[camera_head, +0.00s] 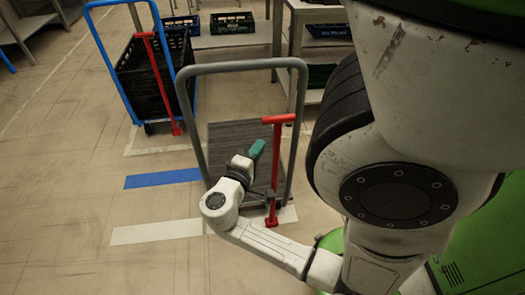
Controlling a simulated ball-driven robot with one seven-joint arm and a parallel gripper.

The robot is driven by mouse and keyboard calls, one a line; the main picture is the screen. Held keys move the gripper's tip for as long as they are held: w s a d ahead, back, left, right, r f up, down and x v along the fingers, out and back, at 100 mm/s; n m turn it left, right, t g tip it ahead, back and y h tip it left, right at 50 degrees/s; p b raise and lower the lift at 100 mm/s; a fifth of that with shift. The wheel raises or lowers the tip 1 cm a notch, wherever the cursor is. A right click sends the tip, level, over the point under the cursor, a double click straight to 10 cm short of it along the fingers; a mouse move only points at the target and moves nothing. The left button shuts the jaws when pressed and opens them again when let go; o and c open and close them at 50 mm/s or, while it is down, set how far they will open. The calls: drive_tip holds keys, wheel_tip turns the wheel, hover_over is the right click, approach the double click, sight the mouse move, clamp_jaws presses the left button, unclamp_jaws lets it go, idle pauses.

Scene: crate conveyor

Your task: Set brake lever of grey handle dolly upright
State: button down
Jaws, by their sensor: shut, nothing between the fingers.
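The grey handle dolly (187,110) stands right of centre-left, with a tall grey tubular handle and a dark flat deck (240,132). Its red brake lever (283,150) stands near upright at the right side of the handle, with a red crossbar on top and a red foot on the floor side. My wrist hides part of the deck.
A blue handle dolly (180,30) with a black crate (150,75) and its own red lever (160,85) stands behind on the left. Shelves with crates (232,22) are at the back. Blue (160,179) and white (155,232) floor strips lie left. The left floor is free.

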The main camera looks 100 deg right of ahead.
drive_tip(key=p+v, duration=0.1)
drive_tip(key=v, duration=0.9)
drive_tip(key=shift+w, duration=0.35)
drive_tip(key=w+a+f+n+t+y, duration=0.2)
drive_tip(key=a+f+t+y, duration=0.2)
drive_tip(key=f+t+y, duration=0.35)
drive_tip(key=w+a+f+n+t+y, duration=0.1)
drive_tip(key=w+a+f+n+y, duration=0.1)
drive_tip(key=a+y, duration=0.35)
drive_tip(key=w+a+f+n+t+y, duration=0.1)
drive_tip(key=w+a+n+y, duration=0.1)
drive_tip(key=a, duration=0.6)
wheel_tip(320, 180, up, 19)
drive_tip(key=p, duration=1.9)
drive_tip(key=shift+d, duration=0.3)
drive_tip(key=shift+w+f, duration=0.1)
drive_tip(key=shift+f, duration=0.15)
